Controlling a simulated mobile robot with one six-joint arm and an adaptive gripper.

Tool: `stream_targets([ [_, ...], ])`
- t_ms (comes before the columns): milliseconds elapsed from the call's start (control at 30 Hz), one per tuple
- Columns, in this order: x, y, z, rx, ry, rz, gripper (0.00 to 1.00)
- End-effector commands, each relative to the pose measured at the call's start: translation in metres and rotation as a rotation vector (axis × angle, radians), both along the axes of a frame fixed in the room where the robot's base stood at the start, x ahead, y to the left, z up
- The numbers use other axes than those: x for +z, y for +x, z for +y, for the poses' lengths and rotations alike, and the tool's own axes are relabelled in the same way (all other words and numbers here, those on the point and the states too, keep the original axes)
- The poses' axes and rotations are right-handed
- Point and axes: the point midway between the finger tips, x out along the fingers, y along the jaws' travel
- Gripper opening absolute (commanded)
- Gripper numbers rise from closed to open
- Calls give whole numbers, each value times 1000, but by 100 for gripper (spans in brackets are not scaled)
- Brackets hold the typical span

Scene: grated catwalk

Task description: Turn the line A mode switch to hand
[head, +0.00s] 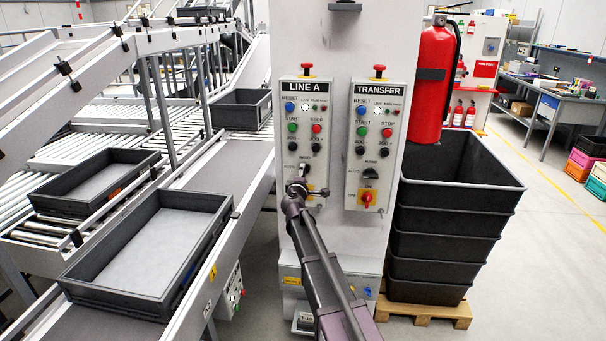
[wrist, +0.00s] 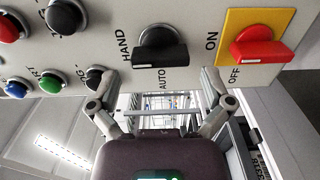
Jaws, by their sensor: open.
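The LINE A panel (head: 304,127) is on the left of the grey column in the head view. Its black mode switch (wrist: 160,48) shows in the wrist view, with HAND printed to its left and AUTO below it.
A red ON/OFF switch (wrist: 262,45) on a yellow plate sits beside the mode switch. Several push buttons, including a green one (wrist: 51,84), are on the other side. The similar TRANSFER panel (head: 376,145) is to the right. Black crates (head: 455,215) are stacked beside the column.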

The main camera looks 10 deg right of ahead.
Motion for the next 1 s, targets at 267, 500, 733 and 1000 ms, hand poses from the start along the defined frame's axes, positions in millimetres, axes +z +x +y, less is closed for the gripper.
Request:
stream_targets([
  [267,0,-48,15,1,0,0,100],
  [500,0,-73,23,0,0,0,100],
  [733,0,-80,26,0,1,0,100],
  [1000,0,-79,26,0,0,0,100],
])
